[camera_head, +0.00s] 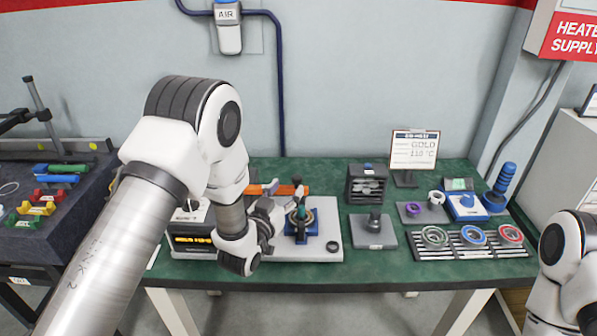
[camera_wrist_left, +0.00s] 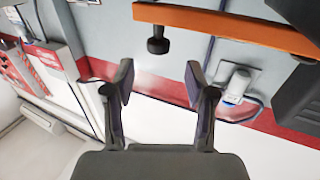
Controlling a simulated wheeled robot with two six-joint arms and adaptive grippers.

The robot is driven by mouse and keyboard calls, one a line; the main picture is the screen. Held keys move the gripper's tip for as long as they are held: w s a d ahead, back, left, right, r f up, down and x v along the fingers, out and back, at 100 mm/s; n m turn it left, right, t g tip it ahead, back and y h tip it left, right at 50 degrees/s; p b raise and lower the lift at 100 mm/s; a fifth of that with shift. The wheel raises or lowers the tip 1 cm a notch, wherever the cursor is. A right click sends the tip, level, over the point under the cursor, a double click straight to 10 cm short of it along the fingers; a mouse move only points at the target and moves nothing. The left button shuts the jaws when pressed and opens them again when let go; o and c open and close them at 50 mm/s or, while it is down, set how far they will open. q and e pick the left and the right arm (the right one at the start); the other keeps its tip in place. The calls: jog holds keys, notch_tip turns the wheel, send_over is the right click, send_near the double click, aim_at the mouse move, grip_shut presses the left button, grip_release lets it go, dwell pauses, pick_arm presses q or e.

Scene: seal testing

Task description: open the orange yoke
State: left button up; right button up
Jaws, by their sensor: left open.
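The orange yoke (camera_head: 291,190) is a bar over the grey test fixture on the bench, partly hidden by my left arm in the camera_head view. In the left wrist view the orange yoke (camera_wrist_left: 230,26) crosses the top right, with a black knob (camera_wrist_left: 157,44) hanging below it in the picture. My left gripper (camera_wrist_left: 158,78) is open and empty, its fingers spread on either side of the knob's line. The knob appears just beyond the fingertips; contact does not show. In the camera_head view my left gripper (camera_head: 268,215) is at the fixture's left side. My right gripper is out of view.
Seal rings (camera_head: 434,236) and small stands occupy the bench's right side.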

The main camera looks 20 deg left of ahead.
aim_at(295, 175)
pick_arm(q)
jog(key=w, duration=0.2)
jog(key=w+p, duration=0.1)
jog(key=w, duration=0.1)
jog(key=w+d, duration=0.1)
jog(key=w, duration=0.1)
jog(key=shift+w+f, duration=0.1)
jog(key=shift+w, duration=0.2)
jog(key=shift+s, duration=0.1)
jog(key=c, duration=0.3)
grip_shut()
jog(key=w+n+y+b, duration=0.1)
jog(key=y, duration=0.1)
jog(key=w+a+n+y+b, duration=0.1)
jog(key=w, duration=0.1)
jog(key=shift+f+y, duration=0.15)
jog(key=shift+y, duration=0.25)
jog(key=shift+w+a+n+y+b, duration=0.3)
jog(key=shift+n+y+b, duration=0.1)
jog(key=shift+y, duration=0.1)
jog(key=shift+o, duration=1.5)
grip_release()
